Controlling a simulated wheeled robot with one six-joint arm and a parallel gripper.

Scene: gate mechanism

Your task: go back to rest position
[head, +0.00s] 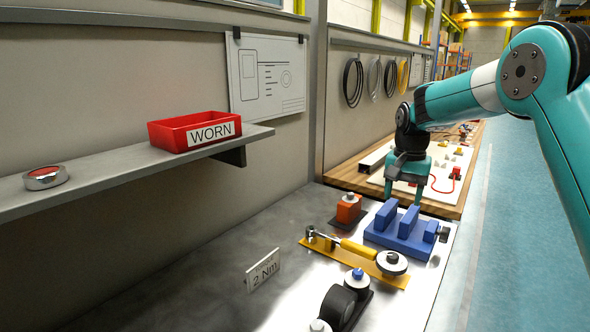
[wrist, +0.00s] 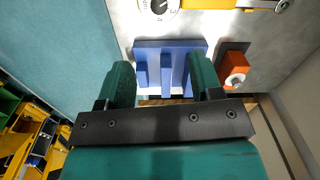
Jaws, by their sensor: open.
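My gripper (head: 405,190) is teal, points down and stands open above the far end of the metal bench (head: 200,270). In the wrist view my gripper (wrist: 163,82) shows its two fingers apart, with nothing held between them. A blue slotted block (head: 402,234) lies just nearer than the gripper in the head view. The blue block also shows in the wrist view (wrist: 152,50), beyond and between the fingers. I cannot tell the exact height of the fingertips above the bench.
An orange block (head: 348,211) sits left of the blue one. A yellow-handled tool (head: 357,248), a black roller (head: 338,306) and a "2 Nm" sign (head: 263,269) stand nearer. A red WORN bin (head: 190,132) is on the wall shelf (head: 110,170). Blue floor (head: 530,230) is clear at right.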

